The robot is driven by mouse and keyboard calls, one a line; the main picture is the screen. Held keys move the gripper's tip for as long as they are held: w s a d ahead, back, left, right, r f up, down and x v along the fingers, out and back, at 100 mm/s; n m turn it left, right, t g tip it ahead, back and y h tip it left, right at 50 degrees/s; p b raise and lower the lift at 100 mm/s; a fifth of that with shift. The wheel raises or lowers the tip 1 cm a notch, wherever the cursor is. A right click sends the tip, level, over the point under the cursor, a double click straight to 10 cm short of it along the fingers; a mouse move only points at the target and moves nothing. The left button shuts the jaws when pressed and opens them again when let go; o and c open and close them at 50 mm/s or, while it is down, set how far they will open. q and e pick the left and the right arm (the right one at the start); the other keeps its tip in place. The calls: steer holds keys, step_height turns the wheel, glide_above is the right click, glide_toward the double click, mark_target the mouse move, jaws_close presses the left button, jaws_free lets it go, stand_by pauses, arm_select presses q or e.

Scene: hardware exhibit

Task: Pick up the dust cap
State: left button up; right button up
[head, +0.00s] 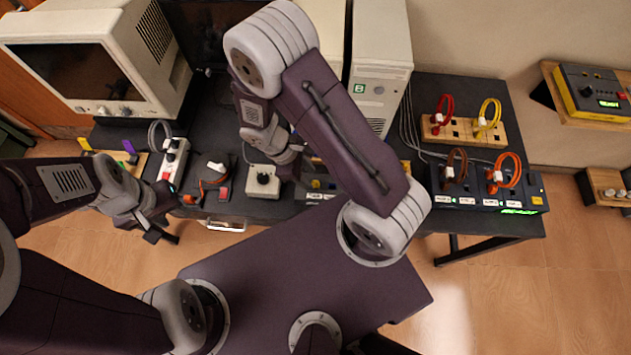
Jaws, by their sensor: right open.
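I cannot make out the dust cap for certain in the head view. A small yellow round piece (316,184) sits on a dark unit near the table's front edge, beside my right gripper; it is too small to identify. My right gripper (290,170) points down over the middle of the table, close to a white box with a dark knob (263,181). It is open, and its fingertips are largely hidden by its own wrist. My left gripper (163,216) hangs in front of the table's left front edge. Its fingers look apart, with nothing seen between them.
A beige monitor (120,60) stands at the back left and a computer tower (378,70) at the back middle. A white power strip (174,160) lies near the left gripper. Wooden block (462,132) and dark panel (490,198) at right carry looped cables. My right forearm covers the table's middle.

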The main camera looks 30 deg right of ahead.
mark_target(314, 181)
steer(key=x, duration=0.4)
steer(key=shift+w+d+f, duration=0.15)
steer(key=shift+f, duration=0.05)
jaws_close()
steer(key=shift+r, duration=0.1)
